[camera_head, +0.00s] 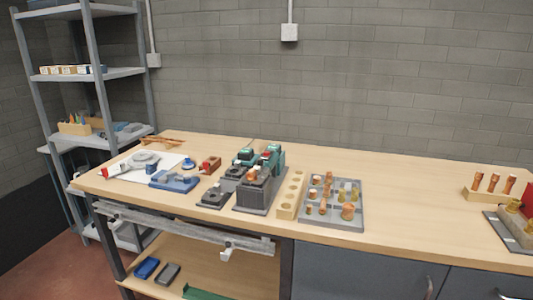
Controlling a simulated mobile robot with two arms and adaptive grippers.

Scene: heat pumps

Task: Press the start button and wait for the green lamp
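A dark grey block-shaped unit (257,192) stands near the middle of the workbench. Teal machine parts (273,158) with small red and orange details sit at its top and back. A low dark grey box (214,197) with a round black top part lies just left of it; I cannot tell whether this is the start button. I cannot make out a lit green lamp. Neither of my grippers is in view.
The wooden workbench (420,212) is clear between the grey tray (347,220) of copper and brass fittings and the wooden rack (483,194) at right. A wooden block with holes (284,210) stands beside the tray. Metal shelves (98,75) stand behind.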

